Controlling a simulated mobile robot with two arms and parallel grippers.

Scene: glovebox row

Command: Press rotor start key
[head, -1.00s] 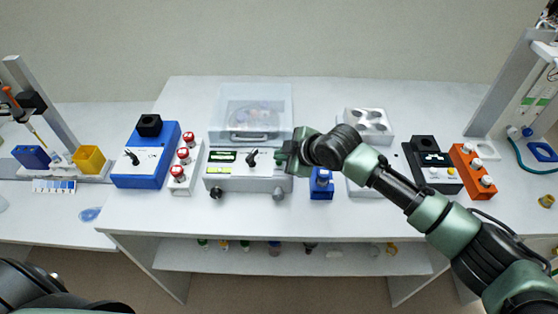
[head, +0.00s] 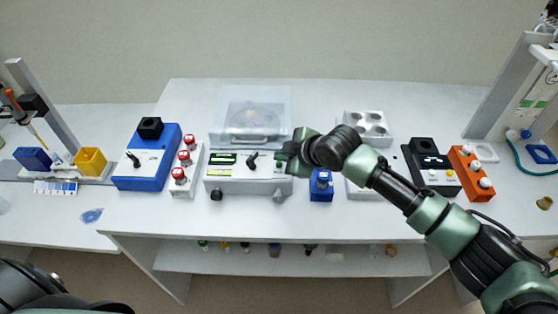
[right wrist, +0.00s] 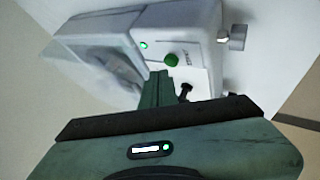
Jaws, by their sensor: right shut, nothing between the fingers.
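The white centrifuge (head: 248,170) stands mid-table with its clear lid (head: 250,110) down; the rotor under it looks blurred. Its front has green displays and a black knob (head: 252,160). In the right wrist view the green start key (right wrist: 171,60) shows on the centrifuge panel (right wrist: 188,85), near a small lit green lamp (right wrist: 144,45). My right gripper (head: 284,158) is shut and empty at the right end of that panel, hiding the key in the head view. Its fingers (right wrist: 155,85) point at the panel close to the key; contact cannot be told. My left gripper is out of view.
A blue device (head: 147,160) and a rack of red-capped vials (head: 186,168) stand left of the centrifuge. A blue block (head: 321,186) is just right of it. A black device (head: 432,168) and an orange rack (head: 470,172) stand further right.

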